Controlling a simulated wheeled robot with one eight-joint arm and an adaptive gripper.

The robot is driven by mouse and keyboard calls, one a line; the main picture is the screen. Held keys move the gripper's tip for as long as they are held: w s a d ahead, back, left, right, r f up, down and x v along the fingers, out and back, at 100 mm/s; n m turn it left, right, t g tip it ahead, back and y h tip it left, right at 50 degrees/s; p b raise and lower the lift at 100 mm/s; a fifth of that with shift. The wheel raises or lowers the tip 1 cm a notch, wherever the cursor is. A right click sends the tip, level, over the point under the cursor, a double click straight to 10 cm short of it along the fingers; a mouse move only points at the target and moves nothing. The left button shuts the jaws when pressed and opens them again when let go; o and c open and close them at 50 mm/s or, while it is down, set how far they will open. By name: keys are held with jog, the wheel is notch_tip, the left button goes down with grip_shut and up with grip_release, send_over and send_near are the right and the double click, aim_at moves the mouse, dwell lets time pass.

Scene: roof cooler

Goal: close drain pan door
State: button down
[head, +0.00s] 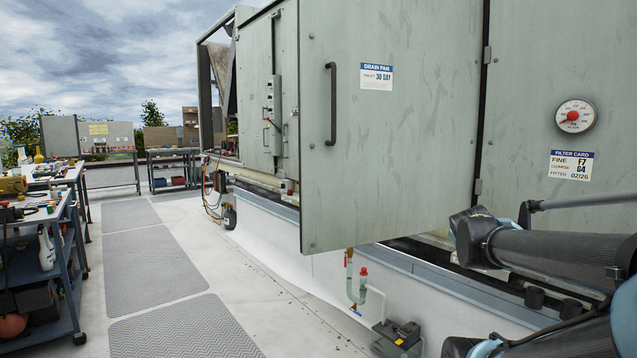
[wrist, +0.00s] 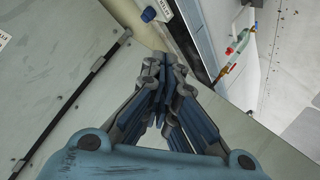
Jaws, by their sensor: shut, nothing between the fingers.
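The drain pan door (head: 400,160) is a large grey-green panel with a "DRAIN PAN" label (head: 376,76) and a black vertical handle (head: 331,93) near its left edge. Its hinges are on the right, and it stands open, its free left edge swung out from the cabinet. In the wrist view, my gripper (wrist: 165,85) is shut and empty, in front of what looks like the door's outer face (wrist: 245,125). Contact cannot be told. The handle is not in the wrist view. My arm enters the head view at lower right; the fingertips do not show there.
A filter panel with a round gauge (head: 574,116) adjoins the hinge side. A cluttered workbench (head: 60,210) stands left; the walkway mats (head: 150,260) are clear.

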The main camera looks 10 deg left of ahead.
jog(key=w+a+r+n+t+y, duration=0.2)
jog(key=w+a+r+n+t, duration=0.1)
jog(key=r, duration=0.3)
jog(key=w+a+r+n+t+y, duration=0.1)
jog(key=w+a+r+n+t, duration=0.1)
jog(key=w+a+r, duration=0.3)
jog(key=a+r+n+t+y, duration=0.1)
jog(key=a+r+n+y, duration=0.7)
jog(key=n+g+y, duration=1)
jog(key=n+g, duration=0.5)
jog(key=n, duration=0.2)
send_near(303, 178)
jog(key=a, duration=0.3)
jog(key=shift+w+a, duration=0.4)
jog(key=shift+a, duration=0.3)
